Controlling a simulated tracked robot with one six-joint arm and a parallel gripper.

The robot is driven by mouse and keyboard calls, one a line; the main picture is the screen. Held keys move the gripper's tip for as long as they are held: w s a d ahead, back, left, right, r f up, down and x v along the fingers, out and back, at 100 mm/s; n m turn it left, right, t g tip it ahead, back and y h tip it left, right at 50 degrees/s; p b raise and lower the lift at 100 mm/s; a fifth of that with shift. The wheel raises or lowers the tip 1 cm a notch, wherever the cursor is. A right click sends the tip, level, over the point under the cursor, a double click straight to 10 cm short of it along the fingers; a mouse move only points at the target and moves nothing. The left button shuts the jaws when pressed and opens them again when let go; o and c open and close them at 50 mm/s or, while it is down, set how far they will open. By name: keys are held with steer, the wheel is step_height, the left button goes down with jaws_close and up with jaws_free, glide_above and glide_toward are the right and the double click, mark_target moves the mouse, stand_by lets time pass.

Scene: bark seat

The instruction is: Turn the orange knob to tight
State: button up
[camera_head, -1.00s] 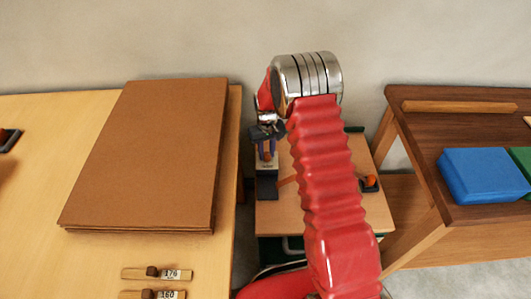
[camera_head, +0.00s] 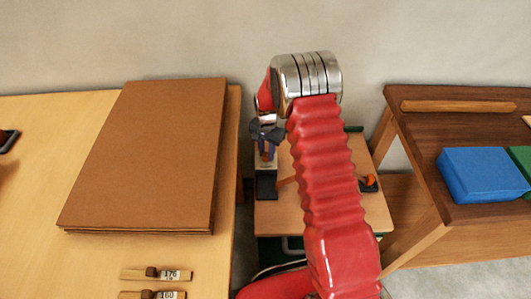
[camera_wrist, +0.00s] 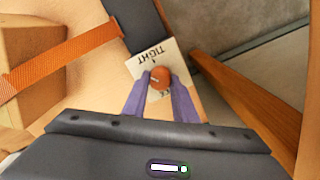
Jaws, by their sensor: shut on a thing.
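The orange knob (camera_wrist: 160,78) shows in the wrist view on a white plate (camera_wrist: 148,62) marked TIGHT; the plate's other marking is mostly covered. The knob has a pale line on its face. My gripper (camera_wrist: 160,77) has its two purple fingers shut on the knob, one on each side. In the head view my gripper (camera_head: 267,148) points down over the left part of a small wooden table (camera_head: 277,218); the knob cannot be made out there.
An orange strap (camera_wrist: 60,62) and a dark band (camera_wrist: 133,22) lie near the plate. A small orange thing on a black base (camera_head: 369,182) is at the table's right. Taller tables stand on both sides, with brown sheets (camera_head: 150,150) left and a blue block (camera_head: 482,174) right.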

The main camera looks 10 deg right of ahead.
mark_target(267, 154)
steer(key=m, duration=0.3)
steer(key=shift+w+r+m, duration=0.15)
steer(key=shift+w+m, duration=0.05)
steer(key=shift+m, duration=2)
steer(key=o, duration=0.7)
steer(key=shift+c, duration=0.2)
steer(key=o, duration=0.4)
steer(key=shift+s, duration=0.2)
step_height(267, 154, up, 14)
steer(key=shift+f, duration=0.25)
